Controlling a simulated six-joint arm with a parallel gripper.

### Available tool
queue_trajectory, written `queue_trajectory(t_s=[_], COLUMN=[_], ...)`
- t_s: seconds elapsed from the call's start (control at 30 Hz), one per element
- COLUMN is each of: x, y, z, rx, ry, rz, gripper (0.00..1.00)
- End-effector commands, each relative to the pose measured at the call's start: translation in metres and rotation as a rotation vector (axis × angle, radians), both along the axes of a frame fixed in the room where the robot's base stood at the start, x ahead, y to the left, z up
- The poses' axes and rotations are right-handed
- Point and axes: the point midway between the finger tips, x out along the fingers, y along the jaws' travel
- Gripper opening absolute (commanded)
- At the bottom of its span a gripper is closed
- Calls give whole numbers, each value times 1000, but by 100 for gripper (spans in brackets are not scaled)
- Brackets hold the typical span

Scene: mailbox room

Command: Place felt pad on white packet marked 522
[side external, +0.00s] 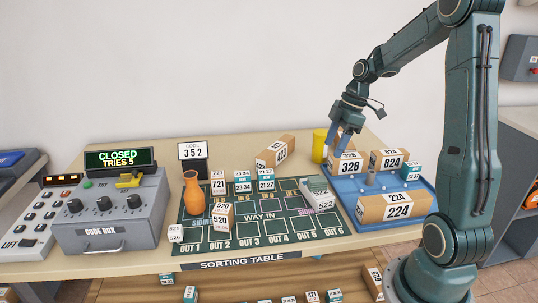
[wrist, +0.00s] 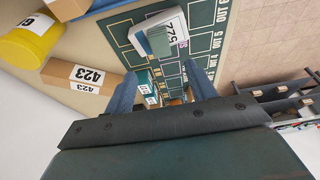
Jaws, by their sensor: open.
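The white packet marked 522 (side external: 324,205) lies on the green sorting mat at its right side, by the SIDE marking. It also shows in the wrist view (wrist: 177,22), near the top middle. A grey-green block-like piece, seemingly the felt pad (wrist: 158,42), appears on the packet; in the side view only a greyish top (side external: 314,185) shows. My gripper (side external: 341,137) is raised over the back of the blue tray, near the box 328, apart from the packet. Its blue fingers (wrist: 160,85) are spread with nothing visible between them.
The blue tray (side external: 388,185) holds boxes 328 (side external: 349,167), 824 (side external: 391,162) and 224 (side external: 398,211), plus a grey post. A yellow cup (side external: 319,146) stands behind. The mat (side external: 262,228) also bears an orange vase (side external: 194,196) and several small packets. A code box (side external: 110,215) stands left.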

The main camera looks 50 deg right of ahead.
Motion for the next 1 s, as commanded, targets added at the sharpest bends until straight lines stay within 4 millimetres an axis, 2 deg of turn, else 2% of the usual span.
queue_trajectory(t_s=[0.17,0.27,0.57,0.8,1.0], x=[1,1,-9,-34,-63], y=[8,20,84,138,174], z=[5,14,53,80,94], rx=[-7,-17,-64,-82,-71], ry=[3,6,6,-26,-68], rz=[-13,-35,-182,-335,-462], gripper=[56,56,56,56,56])
